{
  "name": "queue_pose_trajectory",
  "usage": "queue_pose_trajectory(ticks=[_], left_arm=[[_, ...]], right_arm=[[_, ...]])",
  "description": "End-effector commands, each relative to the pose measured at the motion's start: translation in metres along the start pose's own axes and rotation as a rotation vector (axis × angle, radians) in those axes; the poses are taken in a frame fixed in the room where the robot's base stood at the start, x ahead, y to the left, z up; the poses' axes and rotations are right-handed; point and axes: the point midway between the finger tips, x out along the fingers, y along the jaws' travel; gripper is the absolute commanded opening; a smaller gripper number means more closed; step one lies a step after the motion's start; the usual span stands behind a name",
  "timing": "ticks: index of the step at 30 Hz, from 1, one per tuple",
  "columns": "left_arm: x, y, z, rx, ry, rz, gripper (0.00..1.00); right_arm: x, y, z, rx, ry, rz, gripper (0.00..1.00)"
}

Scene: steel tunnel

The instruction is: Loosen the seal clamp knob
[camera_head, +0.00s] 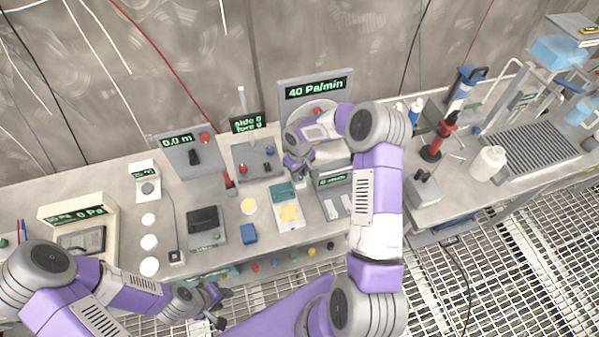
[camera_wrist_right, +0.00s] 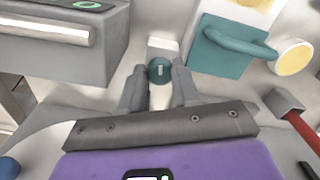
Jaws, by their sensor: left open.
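A small dark teal round knob (camera_wrist_right: 159,71) with a pale mark on top shows in the right wrist view, in front of a white block. The two fingers of my right gripper (camera_wrist_right: 159,82) stand one on each side of its near part; I cannot tell whether they press on it. In the head view my right gripper (camera_head: 297,172) points down at the bench below the large display, and its arm and hand hide the knob. My left gripper (camera_head: 217,305) is open and empty, low in front of the bench edge.
A display (camera_head: 316,89) reads 40 Pa/min. A teal handled block (camera_wrist_right: 228,48) and a red-handled tool (camera_wrist_right: 298,119) are close to the right hand. Grating floor lies in front.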

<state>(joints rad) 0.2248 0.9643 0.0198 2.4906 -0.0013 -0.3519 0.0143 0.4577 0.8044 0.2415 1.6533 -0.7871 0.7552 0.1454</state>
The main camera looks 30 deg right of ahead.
Motion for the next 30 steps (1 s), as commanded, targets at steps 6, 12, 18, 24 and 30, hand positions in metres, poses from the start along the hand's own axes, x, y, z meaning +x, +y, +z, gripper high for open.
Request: queue_pose_trajectory(ticks=[6,12,18,24,30], left_arm=[[0.0000,0.0000,0.0000,0.000,0.000,0.000,0.43],[0.0003,-0.0001,0.0000,0.000,0.000,0.000,0.43],[0.0010,-0.0004,0.0000,0.000,0.000,0.000,0.43],[0.0018,-0.0007,0.0000,0.000,0.000,0.000,0.43],[0.0018,-0.0007,0.0000,0.000,0.000,0.000,0.43]], right_arm=[[-0.0003,0.0001,0.0001,0.000,0.000,0.000,0.01],[-0.0004,0.0002,0.0001,-0.026,0.000,0.000,0.01],[-0.0003,0.0005,0.0001,-0.117,0.000,0.000,0.01],[-0.0005,0.0005,-0.0002,-0.280,0.000,0.001,0.01],[-0.0007,0.0008,-0.0001,-0.468,-0.001,0.000,0.01]])
